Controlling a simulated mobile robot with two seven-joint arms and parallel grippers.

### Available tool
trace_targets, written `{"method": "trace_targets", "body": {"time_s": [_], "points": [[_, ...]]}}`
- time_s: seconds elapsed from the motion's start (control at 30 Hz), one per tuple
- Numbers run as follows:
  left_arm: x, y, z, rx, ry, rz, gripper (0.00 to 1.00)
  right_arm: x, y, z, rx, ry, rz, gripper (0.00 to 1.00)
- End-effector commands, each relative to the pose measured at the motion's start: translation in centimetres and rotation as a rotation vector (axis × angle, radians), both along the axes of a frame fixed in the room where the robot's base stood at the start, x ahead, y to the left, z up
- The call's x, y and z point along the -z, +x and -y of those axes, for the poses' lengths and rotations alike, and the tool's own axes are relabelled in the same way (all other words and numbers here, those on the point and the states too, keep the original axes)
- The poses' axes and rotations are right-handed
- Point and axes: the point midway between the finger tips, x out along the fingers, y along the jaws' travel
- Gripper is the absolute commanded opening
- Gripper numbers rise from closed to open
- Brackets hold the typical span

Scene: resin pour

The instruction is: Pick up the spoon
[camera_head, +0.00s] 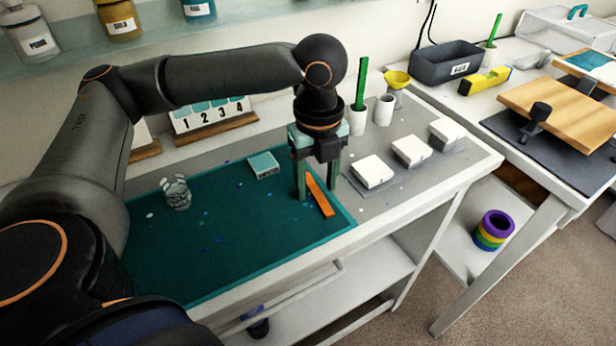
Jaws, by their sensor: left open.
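My left gripper (317,194) points straight down over the right part of the teal mat (225,242), fingers apart. A slim orange piece (321,198) lies at its fingertips, near the mat's right edge; its upper end passes close to or between the fingers. It is the likeliest spoon, but its bowl cannot be made out. I cannot tell whether the fingers touch it. No other clear spoon shape shows. My right gripper is not in view.
A small teal-and-white box (264,166) and a clear cup (177,193) are on the mat. Several white blocks on grey bases (372,172) stand to the right. White cups (357,121), one with a green stick, and a yellow funnel-like piece (397,79) stand behind. The mat's front is clear.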

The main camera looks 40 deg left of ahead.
Motion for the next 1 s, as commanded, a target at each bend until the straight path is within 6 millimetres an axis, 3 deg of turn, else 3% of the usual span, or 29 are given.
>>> {"method": "trace_targets", "body": {"time_s": [0.57,1.0], "points": [[0.24,0.00,0.02,0.000,-0.001,0.000,0.56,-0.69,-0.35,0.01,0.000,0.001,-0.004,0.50],[0.36,0.00,0.01,0.000,0.000,0.000,0.09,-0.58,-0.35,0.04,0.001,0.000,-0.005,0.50]]}}
